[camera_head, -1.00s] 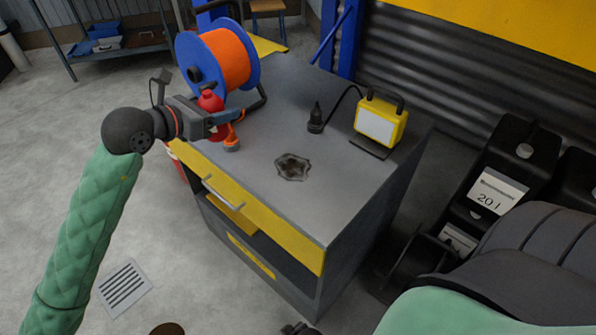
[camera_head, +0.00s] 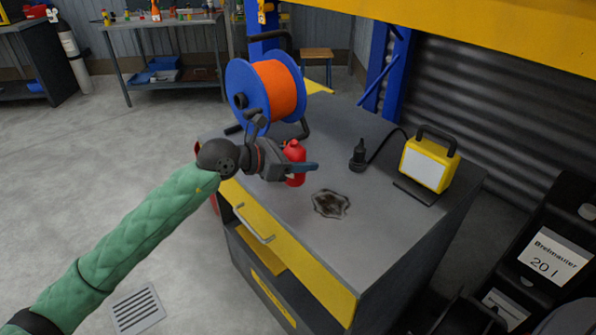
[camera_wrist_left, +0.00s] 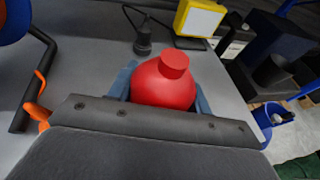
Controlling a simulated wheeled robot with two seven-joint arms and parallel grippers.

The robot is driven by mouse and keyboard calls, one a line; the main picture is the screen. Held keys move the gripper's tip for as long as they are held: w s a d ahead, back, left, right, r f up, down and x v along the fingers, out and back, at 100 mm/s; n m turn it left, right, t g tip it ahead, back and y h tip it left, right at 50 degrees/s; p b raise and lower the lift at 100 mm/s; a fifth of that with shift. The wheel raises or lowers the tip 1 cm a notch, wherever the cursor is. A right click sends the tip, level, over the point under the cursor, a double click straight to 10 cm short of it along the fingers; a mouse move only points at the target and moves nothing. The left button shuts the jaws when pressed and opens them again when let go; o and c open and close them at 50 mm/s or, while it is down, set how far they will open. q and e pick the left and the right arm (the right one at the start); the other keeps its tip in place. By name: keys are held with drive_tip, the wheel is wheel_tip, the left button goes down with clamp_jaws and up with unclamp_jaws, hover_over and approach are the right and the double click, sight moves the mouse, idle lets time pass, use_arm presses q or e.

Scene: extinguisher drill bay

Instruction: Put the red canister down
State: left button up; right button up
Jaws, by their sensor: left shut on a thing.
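The red canister (camera_head: 294,160) is upright between the fingers of my left gripper (camera_head: 303,168), over the grey top of the workbench (camera_head: 375,240). The gripper is shut on its body. In the left wrist view the canister (camera_wrist_left: 164,82) shows its rounded shoulder and red cap, with a blue-grey finger on each side. Its base is partly hidden, and I cannot tell whether it touches the bench top. A dark stain (camera_head: 330,204) lies on the bench just to the right and nearer. My right gripper is not in view.
A blue reel with orange cable (camera_head: 275,90) stands behind the gripper. The bench front (camera_head: 300,262) is yellow with a handle. Bare bench top lies around the stain.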

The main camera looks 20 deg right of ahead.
use_arm(q)
drive_tip(key=shift+w+f, duration=0.7)
drive_tip(key=shift+f, duration=0.35)
drive_tip(key=shift+w+f, duration=0.65)
drive_tip(key=shift+f, duration=0.4)
drive_tip(key=shift+w+f, duration=0.7)
drive_tip(key=shift+f, duration=0.35)
drive_tip(key=shift+f, duration=0.15)
drive_tip(key=o, duration=1.2)
drive_tip(key=shift+f, duration=0.1)
drive_tip(key=shift+a+r, duration=0.1)
drive_tip(key=shift+r, duration=0.1)
drive_tip(key=v, duration=1.1)
drive_tip(key=shift+s+a+r+b, duration=0.1)
drive_tip(key=shift+a+r+b, duration=0.1)
drive_tip(key=shift+a+b, duration=0.15)
